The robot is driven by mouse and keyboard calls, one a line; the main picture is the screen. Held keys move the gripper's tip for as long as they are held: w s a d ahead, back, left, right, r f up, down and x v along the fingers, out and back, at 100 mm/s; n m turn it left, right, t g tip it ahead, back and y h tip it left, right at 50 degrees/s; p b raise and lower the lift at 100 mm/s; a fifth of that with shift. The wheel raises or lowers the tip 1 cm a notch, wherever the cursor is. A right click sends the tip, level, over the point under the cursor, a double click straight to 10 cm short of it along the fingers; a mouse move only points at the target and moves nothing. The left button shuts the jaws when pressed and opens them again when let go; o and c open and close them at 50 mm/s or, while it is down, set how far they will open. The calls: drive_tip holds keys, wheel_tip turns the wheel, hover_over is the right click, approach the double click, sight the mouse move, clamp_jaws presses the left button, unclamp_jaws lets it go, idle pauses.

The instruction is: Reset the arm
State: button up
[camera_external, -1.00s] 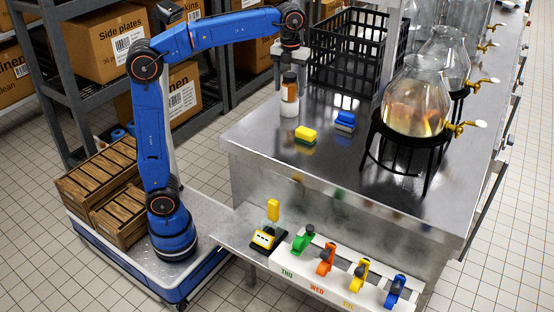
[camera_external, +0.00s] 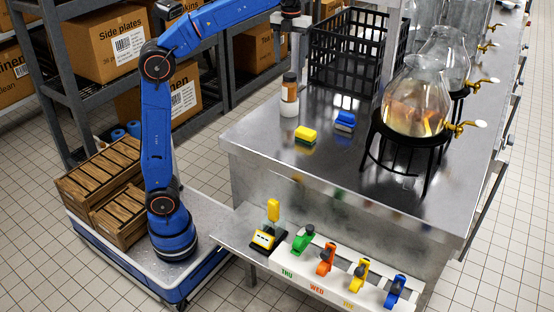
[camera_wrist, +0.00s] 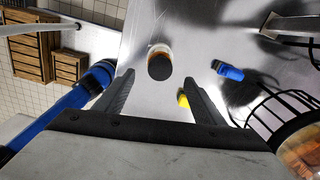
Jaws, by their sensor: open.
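My gripper (camera_external: 292,45) is at the top of the external view, above the steel counter and clear of the bottle below it. In the wrist view its two fingers (camera_wrist: 158,76) stand wide apart with nothing held between them. The bottle (camera_external: 289,88), with a dark cap and an orange-brown label, stands upright on the counter's left part. In the wrist view the bottle (camera_wrist: 160,64) shows from above, beyond the fingertips. My blue arm reaches up and right from its base, partly out of the top of the external view.
A glass dispenser (camera_external: 415,98) on a black stand is at right. Colored clips (camera_external: 326,258) line the lower front shelf.

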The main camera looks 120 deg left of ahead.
drive_tip(key=s+d+f+n+t, duration=0.1)
drive_tip(key=d+f+n, duration=0.5)
drive_tip(key=d, duration=0.8)
drive_tip(key=s+d+f+n+t, duration=0.15)
drive_tip(key=d+f+n, duration=0.45)
drive_tip(key=d, duration=0.7)
drive_tip(key=s+d+f+n, duration=0.1)
drive_tip(key=s+d+f, duration=0.2)
drive_tip(key=f, duration=0.5)
drive_tip(key=s+d+f+n+t, duration=0.1)
drive_tip(key=s+d+f, duration=0.3)
drive_tip(key=f, duration=0.4)
drive_tip(key=s+d+f+n+t, duration=0.1)
drive_tip(key=s+d+f, duration=0.3)
drive_tip(key=f, duration=0.4)
drive_tip(key=shift+d+f+n, duration=0.2)
drive_tip(key=shift+f+n, duration=0.2)
drive_tip(key=shift+n, duration=0.2)
